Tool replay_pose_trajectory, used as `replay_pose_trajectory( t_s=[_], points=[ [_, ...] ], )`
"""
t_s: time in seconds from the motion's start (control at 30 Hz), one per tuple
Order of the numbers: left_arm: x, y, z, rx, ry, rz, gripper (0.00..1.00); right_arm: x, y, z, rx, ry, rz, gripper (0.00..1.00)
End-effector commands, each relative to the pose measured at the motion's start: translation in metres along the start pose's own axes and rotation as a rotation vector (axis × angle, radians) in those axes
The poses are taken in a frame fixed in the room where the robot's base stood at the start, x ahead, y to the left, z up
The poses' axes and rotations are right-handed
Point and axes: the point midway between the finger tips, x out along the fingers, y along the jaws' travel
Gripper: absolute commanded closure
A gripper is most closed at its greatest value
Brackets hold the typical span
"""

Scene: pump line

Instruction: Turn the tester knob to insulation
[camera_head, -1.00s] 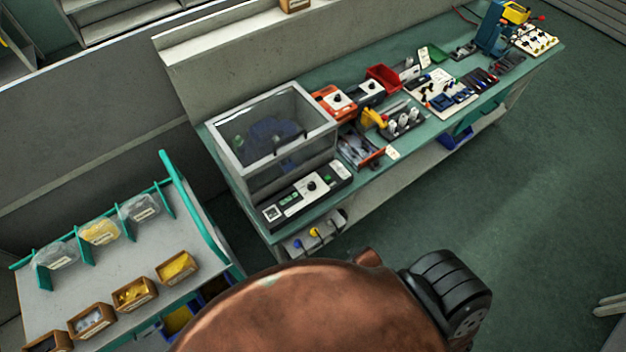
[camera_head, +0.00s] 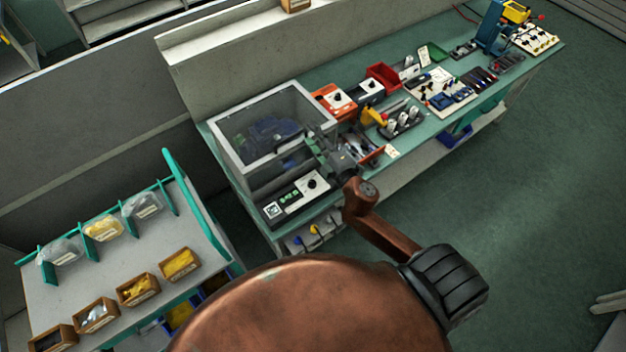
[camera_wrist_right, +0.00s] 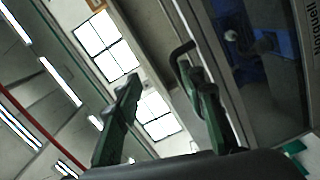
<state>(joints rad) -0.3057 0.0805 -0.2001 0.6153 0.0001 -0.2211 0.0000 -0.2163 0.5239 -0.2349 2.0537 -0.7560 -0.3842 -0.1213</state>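A long control panel (camera_head: 284,207) with a black round knob (camera_head: 312,182) on a white plate stands at the front of the clear-lidded enclosure (camera_head: 243,172). Its lettering is too small to read, so the knob's setting cannot be told. My right gripper (camera_head: 317,150) is above and behind the knob, close to the enclosure's front, not on the knob. In the right wrist view its two green fingers (camera_wrist_right: 163,85) are apart with nothing held. A dark bar handle (camera_wrist_right: 180,62) shows close to the right-hand finger; contact cannot be told. My left gripper is out of view.
An orange box (camera_head: 334,101) and a grey box (camera_head: 370,90), each with a knob, stand farther along the bench. A parts rack (camera_head: 100,285) stands at left.

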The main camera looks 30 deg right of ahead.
Motion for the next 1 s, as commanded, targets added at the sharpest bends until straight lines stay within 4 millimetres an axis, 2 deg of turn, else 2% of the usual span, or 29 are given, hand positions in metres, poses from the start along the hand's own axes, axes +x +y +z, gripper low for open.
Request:
replay_pose_trajectory(
  t_s=[0.03,0.07,0.1,0.17,0.2,0.23,0.3,0.33,0.37,0.43,0.5,0.6,0.7,0.83,1.0],
  points=[
    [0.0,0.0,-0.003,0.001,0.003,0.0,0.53,0.01,0.016,-0.032,-0.139,0.122,0.039,0.63],
    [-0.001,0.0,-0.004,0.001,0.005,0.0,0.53,0.012,0.022,-0.053,-0.226,0.198,0.061,0.63],
    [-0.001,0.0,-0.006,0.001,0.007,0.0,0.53,0.013,0.025,-0.079,-0.342,0.299,0.082,0.63],
    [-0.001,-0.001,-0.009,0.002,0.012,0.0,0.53,0.011,0.019,-0.116,-0.527,0.455,0.101,0.63],
    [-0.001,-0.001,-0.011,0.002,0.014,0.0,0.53,0.006,0.01,-0.137,-0.658,0.562,0.104,0.63],
    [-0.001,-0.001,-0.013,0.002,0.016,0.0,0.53,0.003,0.0,-0.148,-0.76,0.64,0.098,0.63],
    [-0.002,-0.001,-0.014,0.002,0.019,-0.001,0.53,-0.009,-0.033,-0.162,-1.0,0.819,0.062,0.63],
    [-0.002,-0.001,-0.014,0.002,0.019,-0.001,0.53,-0.013,-0.048,-0.161,-1.1,0.889,0.037,0.63],
    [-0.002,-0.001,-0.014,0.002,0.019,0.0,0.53,-0.017,-0.063,-0.155,-1.199,0.956,0.004,0.63],
    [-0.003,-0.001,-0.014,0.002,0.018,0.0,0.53,-0.026,-0.096,-0.129,-1.41,1.092,-0.094,0.63],
    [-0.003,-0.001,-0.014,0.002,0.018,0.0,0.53,-0.032,-0.118,-0.092,-1.589,1.196,-0.21,0.63],
    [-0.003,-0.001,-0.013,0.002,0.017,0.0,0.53,-0.037,-0.134,-0.035,-1.774,1.296,-0.382,0.63],
    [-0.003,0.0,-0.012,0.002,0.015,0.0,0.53,-0.041,-0.136,0.009,-1.886,1.348,-0.517,0.63],
    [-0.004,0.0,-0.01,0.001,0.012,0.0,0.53,-0.043,-0.137,0.036,-1.942,1.375,-0.606,0.63],
    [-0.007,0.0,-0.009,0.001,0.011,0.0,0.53,-0.038,-0.155,0.038,-1.946,1.38,-0.617,0.63]
  ],
)
